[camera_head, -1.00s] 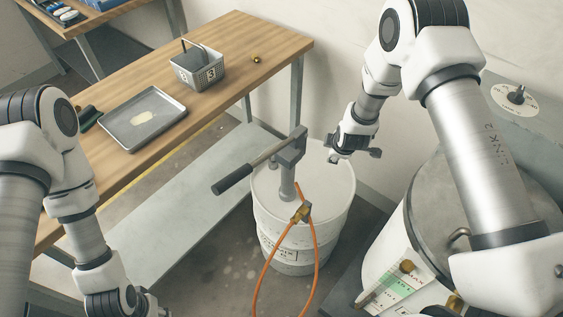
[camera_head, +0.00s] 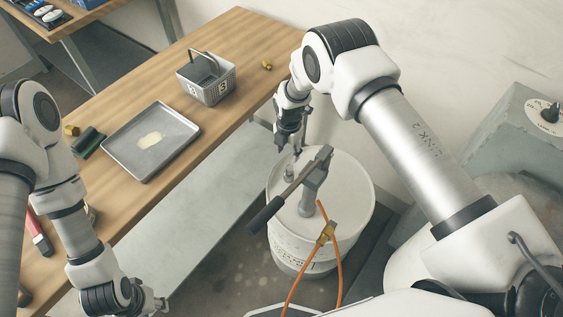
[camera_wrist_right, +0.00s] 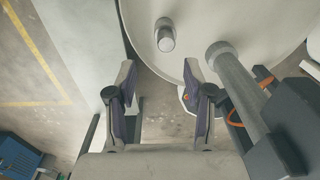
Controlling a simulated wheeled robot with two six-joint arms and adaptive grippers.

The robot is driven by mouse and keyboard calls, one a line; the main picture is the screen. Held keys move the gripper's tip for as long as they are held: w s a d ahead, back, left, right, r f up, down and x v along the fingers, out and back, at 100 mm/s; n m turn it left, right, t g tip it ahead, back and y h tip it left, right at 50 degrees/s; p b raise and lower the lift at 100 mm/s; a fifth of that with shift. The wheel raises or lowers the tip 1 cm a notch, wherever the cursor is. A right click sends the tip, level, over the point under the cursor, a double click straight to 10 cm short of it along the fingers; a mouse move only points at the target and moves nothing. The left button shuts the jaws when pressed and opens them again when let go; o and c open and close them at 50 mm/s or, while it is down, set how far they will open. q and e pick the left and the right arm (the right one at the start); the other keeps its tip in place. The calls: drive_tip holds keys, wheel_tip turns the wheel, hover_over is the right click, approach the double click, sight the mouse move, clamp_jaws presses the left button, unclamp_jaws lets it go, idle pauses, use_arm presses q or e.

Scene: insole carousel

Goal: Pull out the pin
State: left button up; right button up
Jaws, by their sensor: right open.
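A white drum (camera_head: 345,215) stands on the floor with a grey lever pump (camera_head: 312,188) on its lid. A short grey post (camera_head: 289,173) stands up from the lid beside the pump; it also shows in the right wrist view (camera_wrist_right: 165,38). I cannot tell for certain which part is the pin. My right gripper (camera_head: 289,146) is above the far left edge of the drum. In the right wrist view my right gripper (camera_wrist_right: 161,88) is open and empty, with the post beyond its fingers. My left gripper (camera_head: 156,304) is low at the bottom left; its fingers are too small to read.
A wooden bench (camera_head: 236,45) holds a grey tray (camera_head: 112,153), a small basket (camera_head: 222,90) and brass fittings (camera_head: 267,64). The pump's black-gripped lever (camera_head: 266,214) sticks out towards the bench. An orange hose (camera_head: 333,262) hangs in front of the drum.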

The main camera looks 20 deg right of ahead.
sight(290, 167)
drive_tip(key=shift+s+d+r, duration=0.4)
drive_tip(key=shift+s+r, duration=0.15)
drive_tip(key=shift+s, duration=0.15)
drive_tip(key=shift+w+a+f+b, duration=0.2)
drive_tip(key=shift+f+b, duration=0.1)
drive_tip(key=shift+f, duration=0.25)
drive_tip(key=shift+w+a+f+b, duration=0.1)
drive_tip(key=shift+w+f+b, duration=0.15)
drive_tip(key=shift+f, duration=0.25)
wheel_tip(290, 167, down, 7)
drive_tip(key=b, duration=0.5)
drive_tip(key=shift+s+d+f+b, duration=0.15)
drive_tip(key=shift+f+b, duration=0.05)
drive_tip(key=shift+b, duration=0.2)
use_arm(q)
wheel_tip(290, 167, down, 6)
drive_tip(key=s, duration=0.1)
drive_tip(key=shift+d+f, duration=0.15)
drive_tip(key=shift+d, duration=0.15)
drive_tip(key=shift+f, duration=0.1)
use_arm(e)
clamp_jaws()
